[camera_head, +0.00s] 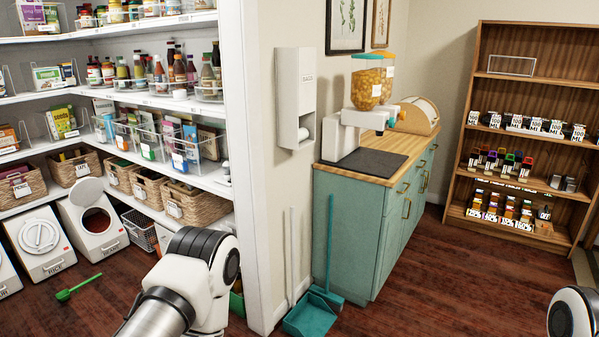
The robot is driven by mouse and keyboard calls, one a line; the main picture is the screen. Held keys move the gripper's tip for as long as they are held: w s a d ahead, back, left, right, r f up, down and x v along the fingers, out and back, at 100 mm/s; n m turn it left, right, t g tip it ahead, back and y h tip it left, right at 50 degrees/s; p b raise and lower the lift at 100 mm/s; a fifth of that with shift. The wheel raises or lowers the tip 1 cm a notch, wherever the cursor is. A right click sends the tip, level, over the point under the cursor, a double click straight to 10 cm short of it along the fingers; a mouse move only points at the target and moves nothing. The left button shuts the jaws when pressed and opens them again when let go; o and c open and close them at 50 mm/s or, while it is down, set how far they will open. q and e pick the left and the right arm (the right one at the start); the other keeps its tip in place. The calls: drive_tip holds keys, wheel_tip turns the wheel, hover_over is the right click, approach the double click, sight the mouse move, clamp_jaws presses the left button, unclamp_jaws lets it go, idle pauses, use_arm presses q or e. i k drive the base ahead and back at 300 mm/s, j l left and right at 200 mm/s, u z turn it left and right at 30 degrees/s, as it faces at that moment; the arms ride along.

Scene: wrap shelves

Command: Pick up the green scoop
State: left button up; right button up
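The green scoop (66,294) lies on the dark wood floor at the lower left, in front of the white bins. Its broader end points left and its handle points up and right. Part of my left arm shows at the bottom, to the right of the scoop and apart from it. A bit of my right arm shows at the bottom right corner. Neither gripper can be seen, so whether they are open or shut is hidden.
A rice bin (39,241) and an open-lidded bin (93,222) stand behind the scoop. Shelves with baskets (190,205) rise above. A teal cabinet (350,230) and a dustpan (311,317) stand right of the wall. Floor around the scoop is clear.

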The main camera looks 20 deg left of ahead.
sight(62, 296)
drive_tip(key=i+j+u, duration=0.2)
drive_tip(key=i+u, duration=0.2)
drive_tip(key=i+j+u, duration=0.15)
drive_tip(key=i+u, duration=0.7)
drive_tip(key=i+l+u, duration=0.2)
drive_tip(key=u, duration=0.25)
drive_tip(key=i+u, duration=0.25)
drive_tip(key=i, duration=0.2)
drive_tip(key=i+l+u, duration=0.2)
drive_tip(key=i, duration=0.3)
drive_tip(key=i+u, duration=0.25)
drive_tip(key=i, duration=0.2)
